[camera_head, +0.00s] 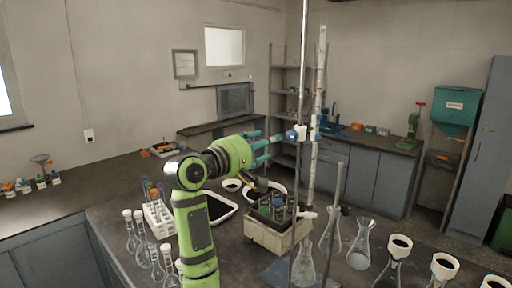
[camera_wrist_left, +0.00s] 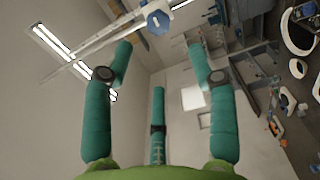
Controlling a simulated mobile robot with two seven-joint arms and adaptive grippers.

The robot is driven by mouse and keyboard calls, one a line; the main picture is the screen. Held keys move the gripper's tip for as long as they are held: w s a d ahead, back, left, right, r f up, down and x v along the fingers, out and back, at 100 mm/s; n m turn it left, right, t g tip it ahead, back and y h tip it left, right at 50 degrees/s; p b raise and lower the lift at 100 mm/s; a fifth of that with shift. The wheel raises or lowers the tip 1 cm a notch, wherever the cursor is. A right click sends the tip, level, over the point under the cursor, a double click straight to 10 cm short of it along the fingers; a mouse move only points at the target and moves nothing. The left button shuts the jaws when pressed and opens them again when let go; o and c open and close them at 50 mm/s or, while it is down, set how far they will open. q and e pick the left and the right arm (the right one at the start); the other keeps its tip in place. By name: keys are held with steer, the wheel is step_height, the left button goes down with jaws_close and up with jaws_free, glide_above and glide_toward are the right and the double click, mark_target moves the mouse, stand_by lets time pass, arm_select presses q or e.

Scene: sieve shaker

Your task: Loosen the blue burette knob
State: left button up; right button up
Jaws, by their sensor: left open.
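The blue burette knob (camera_head: 291,135) is on a white clamp on the metal stand rod, at mid-height beside the tall clear burette (camera_head: 315,125). In the left wrist view the knob (camera_wrist_left: 157,21) shows at the top centre, with the burette running off to its left. My left gripper (camera_head: 270,148) comes in from the left, with its teal fingers pointing towards the knob. In the left wrist view my left gripper (camera_wrist_left: 159,52) is open and empty, its fingers spread. The knob appears just beyond the fingertips; the exact gap is hard to tell. My right gripper is not in view.
Below stands a pale box (camera_head: 277,236) with dark bottles. A white tube rack (camera_head: 159,219), a tray (camera_head: 219,209) and several glass flasks (camera_head: 360,244) crowd the bench. The upright stand rod (camera_head: 303,70) rises close to the gripper. The air around the fingers looks clear.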

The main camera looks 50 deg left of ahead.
arm_select(q)
steer(key=shift+s+d, duration=0.15)
steer(key=shift+s, duration=1.05)
